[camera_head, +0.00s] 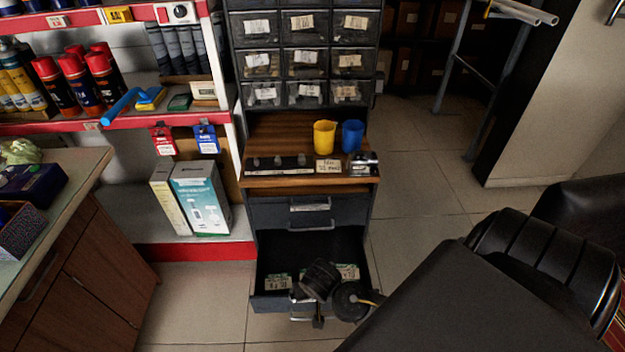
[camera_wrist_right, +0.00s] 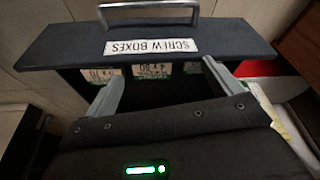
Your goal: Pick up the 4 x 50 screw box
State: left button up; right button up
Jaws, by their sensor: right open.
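Small white-and-green screw boxes lie in the open bottom drawer (camera_head: 261,303). In the right wrist view one box (camera_wrist_right: 152,70) sits between my fingers, with another box (camera_wrist_right: 99,75) to its left and a third (camera_wrist_right: 193,67) to its right. Their size print is too small to read surely, so I cannot tell which is the 4 x 50 box. My right gripper (camera_wrist_right: 162,72) is open and empty, above the boxes. In the head view my wrist hides part of the drawer. My left gripper is not in view.
The drawer front (camera_wrist_right: 230,40) is labelled SCREW BOXES and has a metal handle (camera_wrist_right: 150,8). Above stand closed drawers and a wooden shelf with a yellow cup (camera_head: 324,137) and a blue cup (camera_head: 352,135).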

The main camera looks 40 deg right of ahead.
jog(key=w+d+f+m, duration=0.1)
jog(key=w+f, duration=0.1)
jog(key=w+d+f+m+h+b, duration=0.1)
jog(key=w+d+f, duration=0.1)
jog(key=w+d+f+b, duration=0.1)
jog(key=w+d+f, duration=0.1)
jog(key=shift+m, duration=0.4)
jog(key=shift+w+d+f, duration=0.1)
jog(key=shift+w+f, duration=0.05)
jog(key=shift+f, duration=0.5)
jog(key=b+x, duration=0.2)
jog(key=x, duration=0.2)
jog(key=shift+d+f, duration=0.1)
jog(key=shift+d, duration=0.15)
jog(key=shift+f, duration=0.2)
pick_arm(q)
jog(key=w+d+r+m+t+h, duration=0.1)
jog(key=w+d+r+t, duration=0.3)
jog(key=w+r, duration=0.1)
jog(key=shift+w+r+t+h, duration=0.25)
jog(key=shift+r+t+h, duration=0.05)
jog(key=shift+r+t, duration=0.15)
pick_arm(e)
jog(key=shift+c, duration=0.4)
jog(key=c, duration=0.9)
